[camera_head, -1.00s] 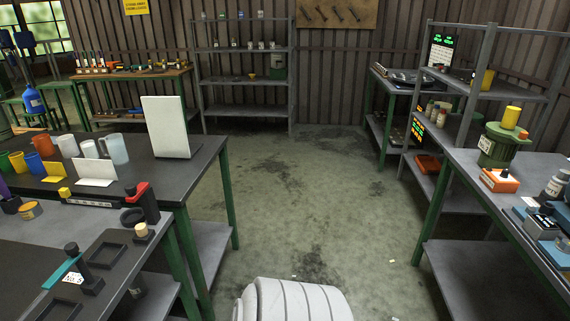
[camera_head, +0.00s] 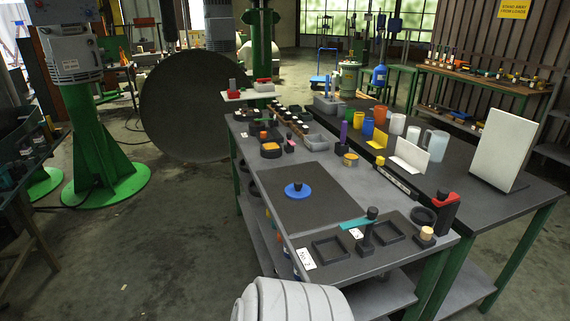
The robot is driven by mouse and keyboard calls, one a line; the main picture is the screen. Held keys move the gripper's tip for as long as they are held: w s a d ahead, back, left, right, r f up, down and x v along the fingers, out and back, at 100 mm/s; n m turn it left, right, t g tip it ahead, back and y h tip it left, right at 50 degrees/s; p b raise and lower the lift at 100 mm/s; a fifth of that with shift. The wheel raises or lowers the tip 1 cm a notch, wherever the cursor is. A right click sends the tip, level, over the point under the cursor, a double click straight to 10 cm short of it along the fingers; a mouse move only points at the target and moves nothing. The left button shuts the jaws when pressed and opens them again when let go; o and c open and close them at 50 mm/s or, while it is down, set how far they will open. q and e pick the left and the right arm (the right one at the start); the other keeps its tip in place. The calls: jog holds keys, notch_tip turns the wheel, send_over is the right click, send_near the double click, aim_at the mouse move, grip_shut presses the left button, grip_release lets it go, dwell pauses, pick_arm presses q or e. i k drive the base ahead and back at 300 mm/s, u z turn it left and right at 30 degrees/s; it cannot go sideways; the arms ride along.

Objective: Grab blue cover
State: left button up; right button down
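A blue round disc with a small dark knob on top, which looks like the blue cover (camera_head: 298,192), lies flat on a dark mat (camera_head: 330,205) on the grey workbench. Nothing is touching it from above. Neither of my grippers is in view, so their state does not show.
In front of the mat is a dark fixture board (camera_head: 318,270) with square recesses, a teal-handled post (camera_head: 367,226) and a white label. Coloured cups, small parts and a white panel (camera_head: 503,150) stand further back and right. Open floor (camera_head: 190,240) lies left of the bench.

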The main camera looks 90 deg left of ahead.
aim_at(297, 190)
jog(key=u, duration=1.8)
